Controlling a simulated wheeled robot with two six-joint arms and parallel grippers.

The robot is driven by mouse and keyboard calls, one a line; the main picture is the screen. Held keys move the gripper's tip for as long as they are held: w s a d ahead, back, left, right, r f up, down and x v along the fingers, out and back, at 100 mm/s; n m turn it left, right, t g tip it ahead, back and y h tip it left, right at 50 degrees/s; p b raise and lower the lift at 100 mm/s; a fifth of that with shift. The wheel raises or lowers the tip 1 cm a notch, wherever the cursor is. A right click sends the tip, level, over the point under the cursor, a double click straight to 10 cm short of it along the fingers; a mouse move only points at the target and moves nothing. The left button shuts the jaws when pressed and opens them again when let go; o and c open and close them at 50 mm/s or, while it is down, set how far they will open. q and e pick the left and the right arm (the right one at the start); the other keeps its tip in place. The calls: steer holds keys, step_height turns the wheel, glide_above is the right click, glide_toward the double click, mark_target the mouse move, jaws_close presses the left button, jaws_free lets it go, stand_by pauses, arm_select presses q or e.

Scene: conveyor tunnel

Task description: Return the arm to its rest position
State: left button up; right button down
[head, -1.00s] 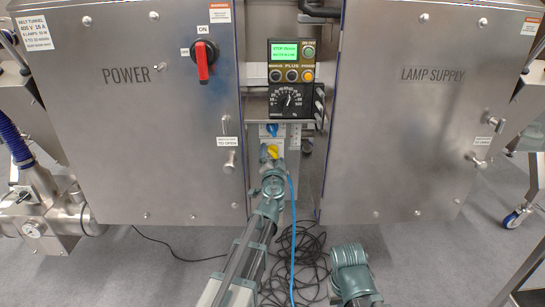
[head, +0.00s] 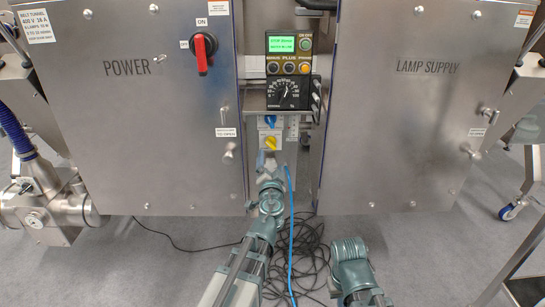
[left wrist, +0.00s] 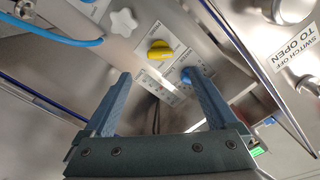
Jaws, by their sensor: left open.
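My left gripper (head: 268,162) is open and empty, just below and in front of the yellow rotary switch (head: 270,143) on the narrow panel between the two cabinets. In the left wrist view, the two blue-grey fingers (left wrist: 155,80) stand wide apart. The yellow switch (left wrist: 160,50) shows beyond the tips, between them in the picture, with a gap to them. The blue switch (left wrist: 187,73) shows beside the right finger. My left arm reaches up from the bottom of the head view. Part of my right arm shows at the lower right; its gripper is not seen.
The POWER cabinet (head: 140,110) with a red-handled switch (head: 203,52) stands left, the LAMP SUPPLY cabinet (head: 420,110) right. A control box (head: 290,70) hangs between them. A blue cable (head: 291,230) and coiled black cables (head: 308,255) lie near my left arm.

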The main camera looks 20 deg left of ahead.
arm_select(q)
steer(key=v, duration=0.3)
steer(key=shift+s+d, duration=0.1)
steer(key=shift+s, duration=0.25)
arm_select(e)
steer(key=shift+s+d, duration=0.35)
steer(key=shift+r, duration=0.1)
arm_select(q)
steer(key=s+d+f+n+g+h+p, duration=0.1)
steer(key=s+d+f+g+p, duration=0.1)
steer(key=s+d+g+p, duration=0.55)
steer(key=s+d+f+g+h+p, duration=0.2)
steer(key=s+d+g+p, duration=0.15)
steer(key=s, duration=0.65)
steer(key=s+d+f+n+g+h+p, duration=0.1)
steer(key=s+d+g+p, duration=0.3)
steer(key=s+g+p, duration=0.3)
step_height(320, 180, up, 36)
steer(key=s+p, duration=0.1)
steer(key=p, duration=3.4)
arm_select(e)
step_height(320, 180, up, 53)
arm_select(q)
steer(key=shift+d, duration=0.1)
arm_select(e)
steer(key=shift+s, duration=0.1)
